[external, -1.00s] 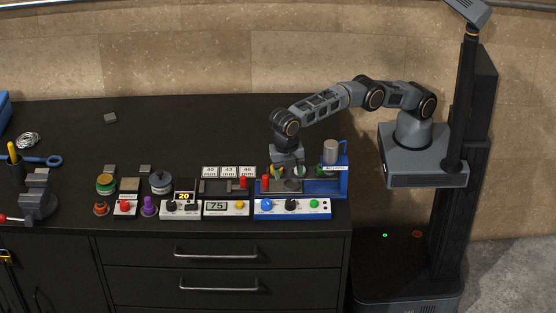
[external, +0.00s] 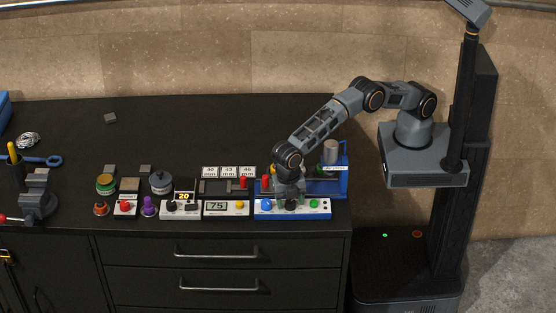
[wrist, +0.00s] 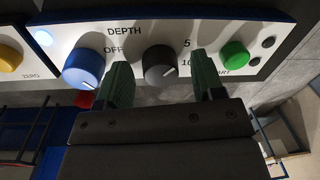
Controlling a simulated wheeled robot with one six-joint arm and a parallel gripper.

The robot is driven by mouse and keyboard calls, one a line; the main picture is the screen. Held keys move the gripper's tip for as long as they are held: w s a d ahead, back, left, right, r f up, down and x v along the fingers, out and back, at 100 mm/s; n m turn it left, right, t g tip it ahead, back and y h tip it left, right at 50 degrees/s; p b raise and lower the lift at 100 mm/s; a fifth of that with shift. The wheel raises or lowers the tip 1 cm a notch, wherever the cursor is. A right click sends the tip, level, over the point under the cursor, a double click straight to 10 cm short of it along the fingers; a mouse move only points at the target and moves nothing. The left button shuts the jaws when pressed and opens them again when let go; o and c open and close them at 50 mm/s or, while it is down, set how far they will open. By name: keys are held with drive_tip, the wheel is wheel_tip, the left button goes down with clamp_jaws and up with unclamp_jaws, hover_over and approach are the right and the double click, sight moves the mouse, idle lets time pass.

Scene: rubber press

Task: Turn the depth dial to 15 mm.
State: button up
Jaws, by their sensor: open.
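The depth dial (wrist: 157,66) is a dark grey round knob on the white panel (wrist: 222,31) with the blue edge. The word DEPTH is printed up and left of it, with OFF, 5 and 10 around it. Its white pointer line points to the lower right, below the 10; no 15 mark can be made out. My gripper (wrist: 160,64) is open, with one green finger on each side of the dial. I cannot tell whether the fingers touch it. In the external view my gripper (external: 290,198) is down at the panel's middle and partly hides the dial.
A blue knob (wrist: 84,67) sits just left of my left finger, and a green button (wrist: 235,54) just right of the other. In the external view the blue press (external: 325,187) stands behind the panel, and a display reading 75 (external: 217,206) is to its left.

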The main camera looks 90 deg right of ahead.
drive_tip(key=c, duration=0.9)
